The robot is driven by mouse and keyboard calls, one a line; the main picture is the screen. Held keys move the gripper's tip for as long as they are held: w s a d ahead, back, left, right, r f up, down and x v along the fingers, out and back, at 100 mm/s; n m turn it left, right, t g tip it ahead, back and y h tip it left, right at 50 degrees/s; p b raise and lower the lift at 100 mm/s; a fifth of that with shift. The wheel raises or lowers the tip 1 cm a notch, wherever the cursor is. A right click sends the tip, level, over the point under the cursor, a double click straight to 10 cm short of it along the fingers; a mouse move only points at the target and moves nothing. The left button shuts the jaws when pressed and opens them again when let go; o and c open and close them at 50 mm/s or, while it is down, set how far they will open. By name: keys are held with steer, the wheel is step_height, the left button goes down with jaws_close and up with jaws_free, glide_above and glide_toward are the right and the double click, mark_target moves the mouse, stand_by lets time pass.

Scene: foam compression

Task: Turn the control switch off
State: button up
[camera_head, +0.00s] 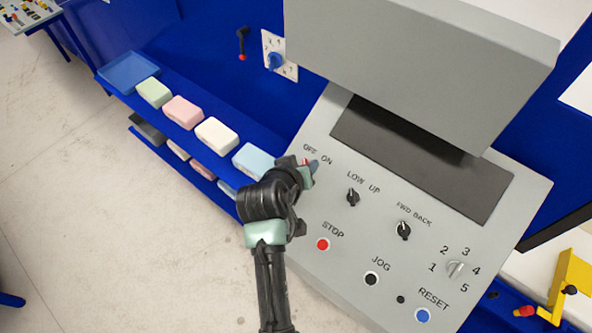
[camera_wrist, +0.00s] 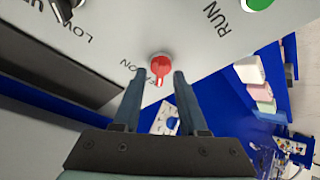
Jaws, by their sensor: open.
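The control switch is a red knob (camera_wrist: 160,66) on the grey control panel (camera_wrist: 205,55). In the wrist view its narrow handle points down the picture, over the partly covered "OFF" lettering, with "ON" to its left. My gripper (camera_wrist: 160,74) is open, with one fingertip on each side of the knob; I cannot tell whether either touches it. In the head view my gripper (camera_head: 309,169) is at the panel's upper left, just below the "OFF ON" label, and hides most of the switch; only a little red shows.
The panel also carries a LOW/UP knob (camera_head: 352,197), a FWD/BACK knob (camera_head: 403,230), a red STOP button (camera_head: 323,244) and a numbered dial (camera_head: 456,268). A grey housing (camera_head: 420,60) overhangs the panel. Blue shelves with coloured foam blocks (camera_head: 217,136) stand at the left.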

steer(key=b+v, duration=0.3)
steer(key=v, duration=0.9)
steer(key=shift+s, duration=0.25)
steer(key=shift+w+r, duration=0.1)
steer(key=shift+r, duration=0.05)
